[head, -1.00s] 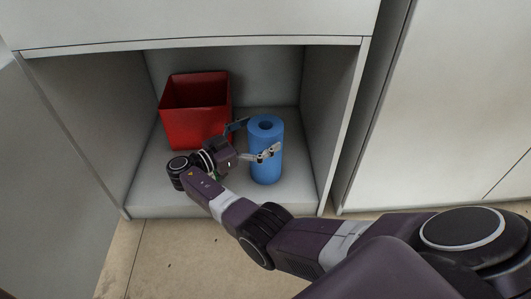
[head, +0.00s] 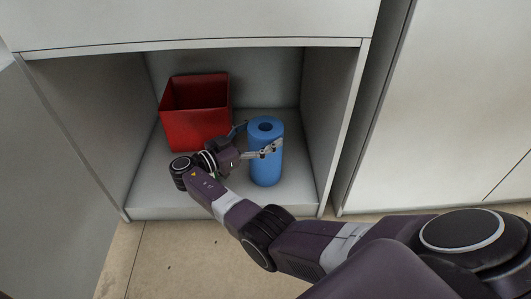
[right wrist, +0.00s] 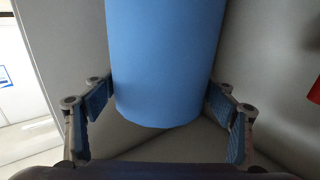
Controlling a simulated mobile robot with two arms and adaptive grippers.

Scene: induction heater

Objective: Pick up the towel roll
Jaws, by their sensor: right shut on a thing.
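The blue towel roll (head: 266,165) stands upright inside the open cabinet, toward its right side. My right gripper (head: 259,139) reaches in from the left of the roll and is shut on it, one finger in front and one behind. In the right wrist view the towel roll (right wrist: 165,60) fills the upper middle, with the blue finger pads of my right gripper (right wrist: 157,95) against its two sides. The roll's lower end shows in that view above the grey cabinet floor. My left gripper is not in view.
A red open bin (head: 195,120) stands behind and left of the roll. The cabinet's right wall (head: 330,120) is close to the roll's right. The cabinet's top panel (head: 200,46) lies above, and bare floor (head: 170,262) is in front.

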